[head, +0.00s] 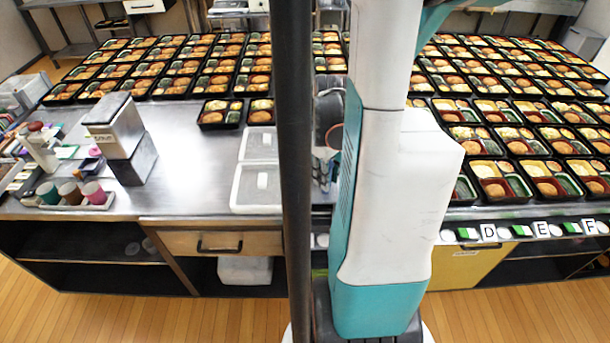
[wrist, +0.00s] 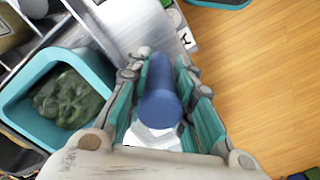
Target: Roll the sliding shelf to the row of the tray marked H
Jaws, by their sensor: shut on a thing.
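In the wrist view, my gripper (wrist: 159,100) is shut around a blue rounded handle (wrist: 160,90). A white part (wrist: 153,136) shows below the handle. I take the handle as the sliding shelf's, but the link is not clear. A teal tub (wrist: 20,100) of dark green food is left of the gripper. A white label (wrist: 187,38) with a black letter is on the counter edge beyond the fingers; I cannot read it surely. In the head view, labels D (head: 488,232), E (head: 540,230) and F (head: 590,227) mark the right counter's front edge. No H is readable there, and my gripper is out of that view.
Filled bento trays (head: 500,171) stand in rows on the right counter, and more cover the left counter's back (head: 150,70). White lidded boxes (head: 257,187) and a grey dispenser (head: 115,125) stand at left. Wooden floor (wrist: 255,80) is clear right of my gripper.

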